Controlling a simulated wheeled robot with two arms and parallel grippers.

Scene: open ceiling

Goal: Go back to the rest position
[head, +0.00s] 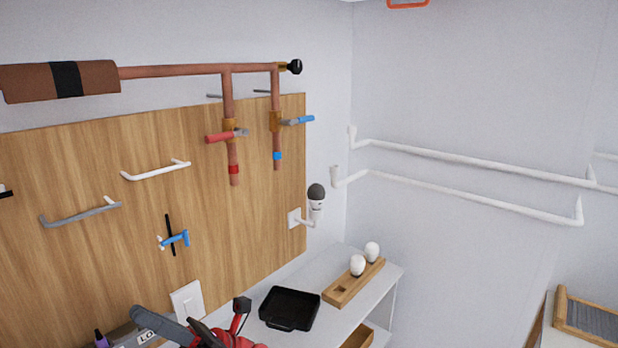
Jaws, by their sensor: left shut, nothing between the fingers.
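My left gripper (186,331) shows at the bottom edge, left of centre, as dark rounded finger parts. Its fingers are shut and nothing shows held between them. It is in front of the white shelf, and the rest of the arm is cut off by the frame. My right gripper is not in view.
Red and black parts (242,306) lie close to the left gripper. A black tray (290,307) and a wooden holder (340,292) with white bulbs (357,265) stand on the white shelf (345,258).

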